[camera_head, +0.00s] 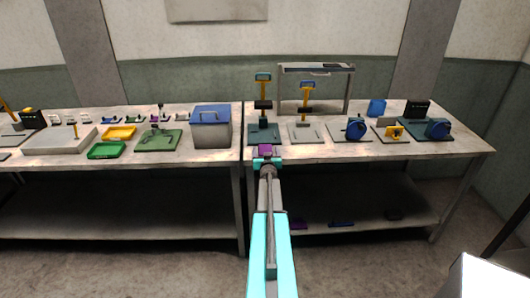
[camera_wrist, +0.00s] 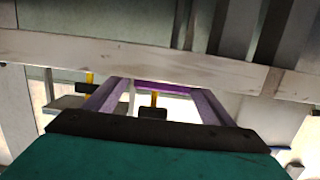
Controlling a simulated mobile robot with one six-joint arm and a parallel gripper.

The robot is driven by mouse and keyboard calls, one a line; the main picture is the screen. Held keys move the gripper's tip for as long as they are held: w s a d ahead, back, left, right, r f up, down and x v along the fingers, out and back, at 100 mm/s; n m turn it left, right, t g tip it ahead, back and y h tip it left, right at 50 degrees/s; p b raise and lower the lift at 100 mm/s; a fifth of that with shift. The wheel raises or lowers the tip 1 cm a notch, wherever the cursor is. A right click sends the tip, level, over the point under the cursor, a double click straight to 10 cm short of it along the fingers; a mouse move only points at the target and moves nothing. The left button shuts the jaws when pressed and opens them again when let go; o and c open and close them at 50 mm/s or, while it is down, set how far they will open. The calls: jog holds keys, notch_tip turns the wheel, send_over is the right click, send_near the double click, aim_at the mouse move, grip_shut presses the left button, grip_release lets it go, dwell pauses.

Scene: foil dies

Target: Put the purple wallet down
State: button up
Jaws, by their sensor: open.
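My gripper (camera_head: 266,155) is at the front edge of the right workbench, in the middle of the head view. In the wrist view its two greyish-purple fingers (camera_wrist: 154,90) stand wide apart. A flat purple piece (camera_wrist: 168,87), perhaps the purple wallet, spans the gap at the fingertips. I cannot tell whether both fingers touch it. A purple patch (camera_head: 265,149) also shows at the gripper's tip in the head view. Small dark purple items lie on the lower shelf, one at the left (camera_head: 298,224) and one at the right (camera_head: 395,215); I cannot tell what they are.
The right workbench (camera_head: 440,152) carries die presses, blue tape-like rolls (camera_head: 355,128) and a teal-based press (camera_head: 263,131). On the left bench are a grey bin with blue lid (camera_head: 211,128), a green tray (camera_head: 107,150) and a yellow tray (camera_head: 119,132). The lower shelf is mostly clear.

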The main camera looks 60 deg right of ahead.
aim_at(266, 146)
jog(key=c, duration=1.3)
jog(key=shift+o, duration=0.2)
jog(key=shift+r, duration=0.2)
jog(key=shift+r+b, duration=0.35)
jog(key=shift+r, duration=0.15)
jog(key=shift+s+a+r, duration=0.15)
jog(key=shift+s+r, duration=0.05)
jog(key=shift+r, duration=0.4)
jog(key=shift+s+a+r, duration=0.15)
jog(key=shift+s+r, duration=0.05)
jog(key=shift+r, duration=0.35)
jog(key=s+a+r, duration=0.1)
jog(key=s+a, duration=0.8)
jog(key=s, duration=0.3)
jog(key=shift+r, duration=0.2)
jog(key=shift+w, duration=0.1)
